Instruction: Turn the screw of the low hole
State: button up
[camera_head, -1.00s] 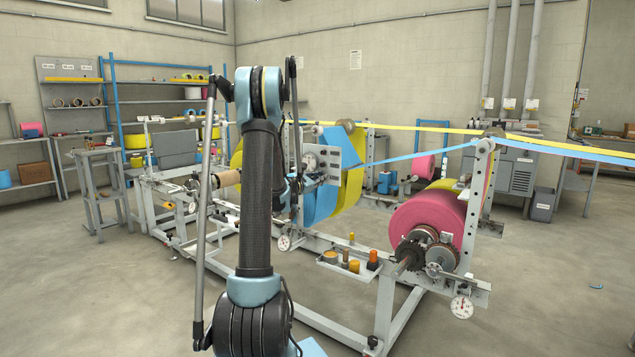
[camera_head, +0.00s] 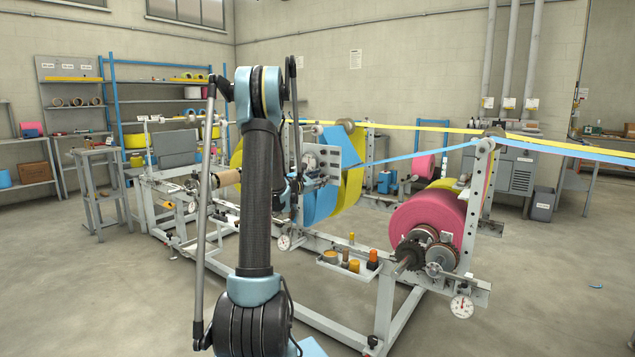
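A light grey upright plate with several dark holes (camera_head: 322,160) stands on the machine frame, just right of my arm, in front of the blue and yellow cloth. The low hole and its screw are too small or too hidden to make out. My arm stands upright in front of the plate's left side. A dark part at its far end, probably my gripper (camera_head: 294,187), shows only partly behind the arm, close to the plate's left edge. I cannot tell whether its fingers touch anything or are open.
A magenta roll (camera_head: 428,221) sits at the machine's right end, with a dial gauge (camera_head: 462,306) below it. A small tray (camera_head: 343,271) with cylindrical pieces is on the front rail. Blue and yellow bands run overhead to the right.

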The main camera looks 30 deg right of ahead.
jog(key=v, duration=1.2)
jog(key=shift+f, duration=0.1)
jog(key=s+a+n, duration=0.2)
jog(key=a, duration=0.3)
jog(key=x, duration=1.7)
jog(key=shift+d, duration=0.2)
grip_shut()
jog(key=shift+a, duration=0.15)
